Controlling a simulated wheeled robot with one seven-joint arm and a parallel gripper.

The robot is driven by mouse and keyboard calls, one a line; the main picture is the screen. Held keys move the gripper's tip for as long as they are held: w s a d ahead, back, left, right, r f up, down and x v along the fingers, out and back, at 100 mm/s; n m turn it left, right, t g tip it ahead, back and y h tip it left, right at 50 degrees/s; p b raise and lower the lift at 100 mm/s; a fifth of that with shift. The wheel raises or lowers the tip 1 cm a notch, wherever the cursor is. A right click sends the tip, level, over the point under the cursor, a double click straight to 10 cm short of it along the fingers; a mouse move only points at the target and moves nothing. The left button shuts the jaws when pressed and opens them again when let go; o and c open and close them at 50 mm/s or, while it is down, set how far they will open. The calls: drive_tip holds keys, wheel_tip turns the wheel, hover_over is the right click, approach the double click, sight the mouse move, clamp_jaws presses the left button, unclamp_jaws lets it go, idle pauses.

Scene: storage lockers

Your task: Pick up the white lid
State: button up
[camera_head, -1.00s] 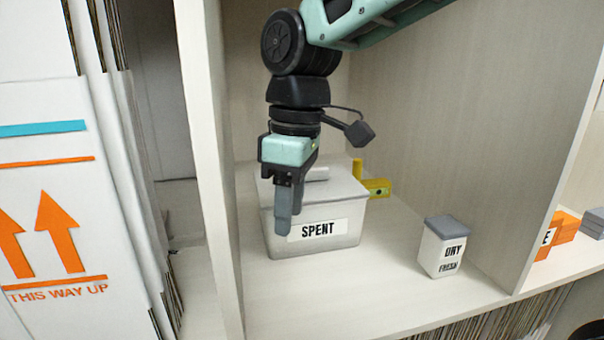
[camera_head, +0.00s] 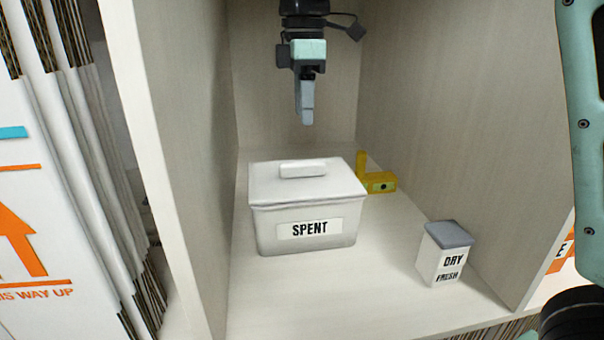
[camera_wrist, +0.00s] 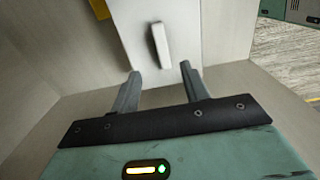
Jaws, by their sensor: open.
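The white lid (camera_head: 335,181) lies on the white box labelled SPENT (camera_head: 340,238), in the shelf compartment. A raised bar handle (camera_head: 303,168) sits on top of the lid. My gripper (camera_head: 306,122) points down above the box and apart from the lid. In the wrist view, the open fingers of my gripper (camera_wrist: 158,84) are empty, and the lid's handle (camera_wrist: 161,45) shows beyond them, roughly midway between the tips. The lid (camera_wrist: 181,30) fills the top middle there.
A yellow object (camera_head: 378,182) stands behind the box's right side. A small white box with a grey lid, marked DRY FRESH (camera_head: 443,262), stands at the front right. Compartment walls rise at left (camera_head: 190,130) and right (camera_head: 470,130). The shelf floor between the boxes is clear.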

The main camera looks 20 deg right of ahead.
hover_over(302, 162)
drive_tip(key=f, duration=0.4)
drive_tip(key=shift+w+d+f+p, duration=0.15)
drive_tip(key=shift+d+f+p, duration=0.1)
drive_tip(key=shift+f+p, duration=0.1)
drive_tip(key=shift+a+f+p, duration=0.2)
drive_tip(key=shift+f+p, duration=0.9)
drive_tip(key=shift+f, duration=1.55)
clamp_jaws()
